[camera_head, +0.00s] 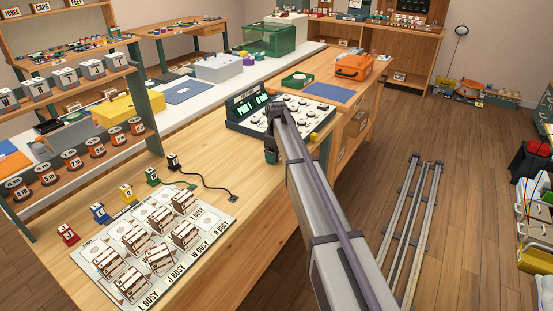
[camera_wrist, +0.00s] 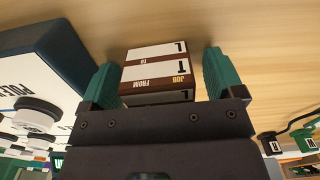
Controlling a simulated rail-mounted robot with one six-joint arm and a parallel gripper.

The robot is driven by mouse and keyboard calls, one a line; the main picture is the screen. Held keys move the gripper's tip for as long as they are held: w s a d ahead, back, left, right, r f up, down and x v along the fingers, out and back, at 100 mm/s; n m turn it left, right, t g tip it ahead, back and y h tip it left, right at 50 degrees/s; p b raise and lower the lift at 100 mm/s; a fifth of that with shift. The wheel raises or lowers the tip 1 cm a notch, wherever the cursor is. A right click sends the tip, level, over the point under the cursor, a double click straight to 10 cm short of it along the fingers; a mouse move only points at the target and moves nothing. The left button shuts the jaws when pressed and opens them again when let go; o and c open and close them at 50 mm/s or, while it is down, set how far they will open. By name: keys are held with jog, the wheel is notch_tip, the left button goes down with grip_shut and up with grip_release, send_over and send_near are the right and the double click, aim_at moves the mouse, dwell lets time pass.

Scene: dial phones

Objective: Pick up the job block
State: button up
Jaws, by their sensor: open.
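The job block (camera_wrist: 157,73) shows in the wrist view as a dark brown block with white label faces reading JOB, FROM and TO and the letters L and T. My gripper (camera_wrist: 160,62) has its two green fingers on either side of the block, with a narrow gap at each side. The jaws are open and the block sits between them over the wooden bench. In the head view my gripper (camera_head: 271,156) is low over the bench (camera_head: 225,160), and my arm and gripper hide the block.
A console with dials (camera_head: 285,112) stands just behind my gripper and shows at the left in the wrist view. A board of brown-and-white blocks (camera_head: 150,245), coloured plugs and a black cord (camera_head: 207,187) lie to the left. The bench between is mostly clear.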

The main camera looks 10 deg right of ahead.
jog(key=shift+r, duration=0.1)
jog(key=c, duration=1)
notch_tip(320, 180, up, 10)
jog(key=p, duration=1)
jog(key=shift+r, duration=0.15)
jog(key=shift+s, duration=0.1)
